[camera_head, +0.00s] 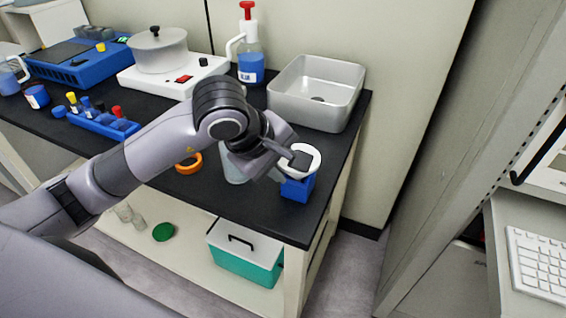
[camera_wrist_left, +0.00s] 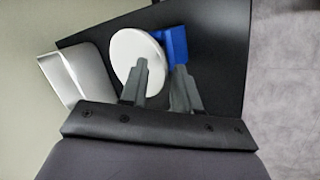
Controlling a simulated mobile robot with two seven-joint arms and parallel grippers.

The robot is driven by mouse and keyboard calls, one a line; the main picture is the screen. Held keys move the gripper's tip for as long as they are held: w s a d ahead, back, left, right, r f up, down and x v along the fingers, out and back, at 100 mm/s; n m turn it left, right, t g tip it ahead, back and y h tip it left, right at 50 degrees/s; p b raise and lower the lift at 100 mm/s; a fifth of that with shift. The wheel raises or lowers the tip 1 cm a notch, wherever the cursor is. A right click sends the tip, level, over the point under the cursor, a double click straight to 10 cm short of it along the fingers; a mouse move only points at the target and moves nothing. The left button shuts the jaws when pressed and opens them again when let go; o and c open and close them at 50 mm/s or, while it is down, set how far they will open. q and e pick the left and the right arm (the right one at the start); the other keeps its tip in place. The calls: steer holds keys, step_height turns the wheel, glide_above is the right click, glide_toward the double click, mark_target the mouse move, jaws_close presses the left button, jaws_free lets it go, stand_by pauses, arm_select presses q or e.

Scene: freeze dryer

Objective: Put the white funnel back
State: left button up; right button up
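The white funnel (camera_head: 312,152) is at the right front of the black bench top, at the blue block (camera_head: 297,190). Its round mouth faces up, and its stem is hidden. In the left wrist view the funnel (camera_wrist_left: 130,50) shows as a white disc overlapping the blue block (camera_wrist_left: 176,44). My left gripper (camera_head: 296,160) is over the funnel. Its fingers (camera_wrist_left: 162,72) are apart, with a gap between them. One finger overlaps the disc and the other lies just beyond its edge, over the blue block. My right gripper is not in view.
A grey metal basin (camera_head: 318,95) stands behind the funnel. A clear beaker (camera_head: 234,168) is partly hidden by my left arm, near an orange ring (camera_head: 189,163).

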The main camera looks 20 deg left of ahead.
arm_select(q)
steer(key=v, duration=1.2)
steer(key=shift+p, duration=0.45)
steer(key=shift+r, duration=0.1)
